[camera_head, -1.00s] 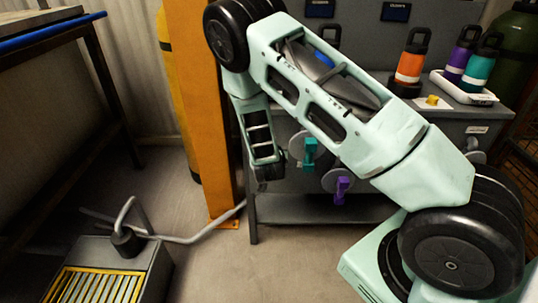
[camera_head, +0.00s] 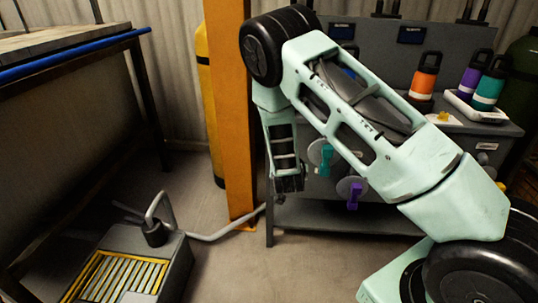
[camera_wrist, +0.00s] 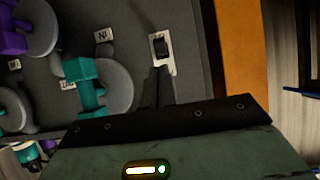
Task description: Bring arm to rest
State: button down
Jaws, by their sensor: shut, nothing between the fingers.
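My arm reaches up from the lower right of the head view, bends at the elbow, and its forearm hangs down beside the grey tank bench. My gripper (camera_head: 280,197) is at the lower end, small and dark there, in front of the bench's left side. In the wrist view its dark fingers (camera_wrist: 155,88) are together with nothing between them. They point at the grey panel, just below a switch (camera_wrist: 162,48) on a pale plate. Whether they touch the panel I cannot tell.
A teal valve handle (camera_head: 326,160) and a purple one (camera_head: 354,196) stick out from the bench front, right of my gripper. An orange post (camera_head: 229,120) stands close left. Several bottles stand on the bench top. A floor box with a yellow grate (camera_head: 112,278) is lower left.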

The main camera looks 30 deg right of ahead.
jog(key=s+a+r+n+g+y, duration=0.1)
jog(key=s+a+r+y, duration=0.2)
jog(key=a, duration=0.6)
jog(key=s+a+r+n+g+y, duration=0.2)
jog(key=a+r+y, duration=0.1)
jog(key=a, duration=0.5)
jog(key=s+a+r+n+g+y, duration=0.35)
jog(key=s+a+r, duration=0.35)
jog(key=s+a, duration=0.45)
jog(key=s+d+r+n+g+h, duration=0.15)
jog(key=s+r+n, duration=0.25)
jog(key=s, duration=0.6)
jog(key=s+r+n+g, duration=0.2)
jog(key=s+r+n, duration=0.15)
jog(key=s, duration=0.65)
notch_tip(320, 180, up, 13)
jog(key=p, duration=1.3)
jog(key=shift+s+h, duration=0.3)
jog(key=shift+d, duration=0.15)
